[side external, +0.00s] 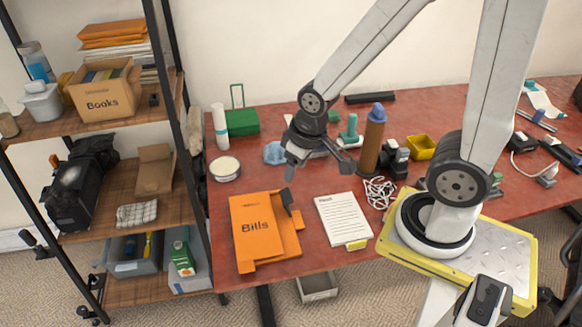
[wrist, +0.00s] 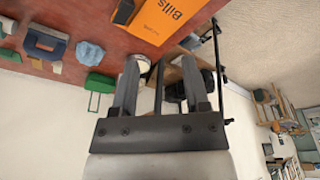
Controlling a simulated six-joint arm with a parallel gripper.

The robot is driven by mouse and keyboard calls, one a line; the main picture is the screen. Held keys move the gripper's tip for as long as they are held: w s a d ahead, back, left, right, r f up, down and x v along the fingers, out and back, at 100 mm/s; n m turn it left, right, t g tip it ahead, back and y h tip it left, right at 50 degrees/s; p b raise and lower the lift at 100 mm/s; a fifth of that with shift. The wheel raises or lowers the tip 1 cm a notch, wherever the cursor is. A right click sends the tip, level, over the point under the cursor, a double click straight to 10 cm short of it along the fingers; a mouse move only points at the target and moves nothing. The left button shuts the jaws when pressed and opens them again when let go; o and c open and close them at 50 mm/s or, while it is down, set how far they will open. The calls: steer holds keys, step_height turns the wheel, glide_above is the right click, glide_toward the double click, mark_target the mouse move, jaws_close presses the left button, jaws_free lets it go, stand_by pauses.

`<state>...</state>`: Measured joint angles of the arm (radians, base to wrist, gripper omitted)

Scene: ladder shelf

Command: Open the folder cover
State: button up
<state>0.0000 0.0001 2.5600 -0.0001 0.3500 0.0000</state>
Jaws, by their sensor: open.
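The orange folder (side external: 256,228), marked "Bills", lies flat near the front edge of the red table, left of the notepad. Its printed cover looks shut, with another orange part showing out along its right and lower sides. A dark piece rests at its upper right corner. In the wrist view the folder (wrist: 160,20) shows at the top, partly cut off by the frame. My gripper (side external: 318,170) is open and empty above the table, behind and to the right of the folder, apart from it. Its two fingers (wrist: 163,88) also show in the wrist view.
A white notepad (side external: 343,220) lies right of the folder, with tangled white cord (side external: 379,192) beyond it. A round tin (side external: 225,168) and white bottle (side external: 220,127) stand behind the folder. A brown bottle (side external: 372,142) stands right of my gripper. A ladder shelf (side external: 150,217) stands left of the table.

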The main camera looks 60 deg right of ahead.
stand_by(0.6)
jaws_close()
stand_by(1.8)
